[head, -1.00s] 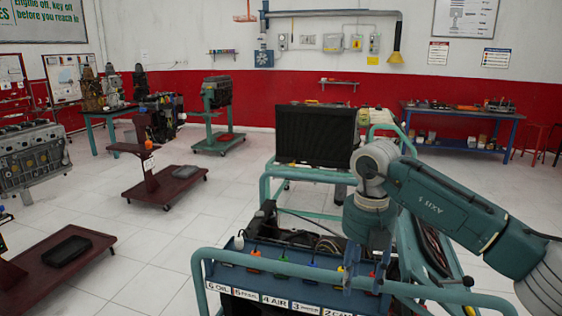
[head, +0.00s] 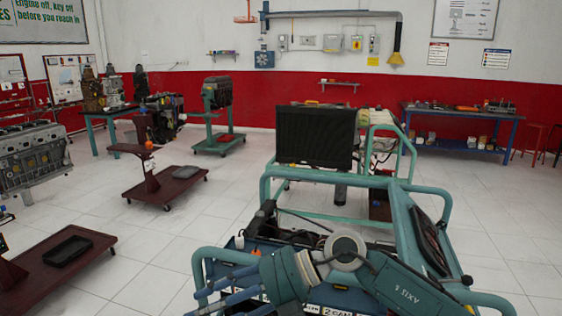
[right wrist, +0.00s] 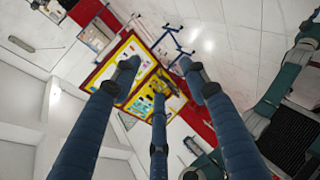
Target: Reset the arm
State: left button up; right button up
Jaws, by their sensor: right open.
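My right arm (head: 400,285) reaches in from the lower right of the head view, low over the front of the teal-framed engine trainer (head: 280,172). My right gripper (head: 212,292) points left there, its blue fingers over the trainer's front panel. In the right wrist view the three blue fingers of my right gripper (right wrist: 158,75) are spread apart with nothing between them. The arm hides part of the labelled panel. I cannot tell whether the fingers touch the frame. My left gripper is not in view.
A black radiator (head: 315,137) stands at the trainer's back. Dark red stands (head: 168,188) and a black tray (head: 68,250) are at the left. A blue workbench (head: 462,128) is at the back right. The tiled floor between the stands and trainer is free.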

notch_tip(320, 180, up, 11)
jog(key=a+m+t+y, duration=0.3)
jog(key=m+t+y, duration=0.1)
jog(key=y, duration=0.3)
jog(key=w+d+m+t+h, duration=0.4)
jog(key=d+m+t, duration=0.3)
jog(key=m+t, duration=0.15)
jog(key=w+d+m+t+h, duration=0.3)
jog(key=w+d+m+t, duration=0.2)
jog(key=d+m+t, duration=0.3)
jog(key=s+d+f+m+g+h, duration=0.1)
jog(key=d+f+m+g+h, duration=0.1)
jog(key=d+f+m+h, duration=0.6)
jog(key=s+d+f+m+g+h, duration=0.1)
jog(key=d+f+m+h, duration=0.25)
jog(key=d+f, duration=0.6)
jog(key=s+d+f+g+h, duration=0.2)
jog(key=s+f+g, duration=0.4)
jog(key=s+f, duration=0.75)
jog(key=s+d+f+g, duration=0.2)
jog(key=s+f+g, duration=0.55)
jog(key=s, duration=0.75)
jog(key=s+f, duration=0.3)
jog(key=f, duration=2.7)
jog(key=s+d+f+g, duration=0.1)
jog(key=s+d+f, duration=0.2)
jog(key=s+f, duration=1.1)
jog(key=shift+s, duration=1.25)
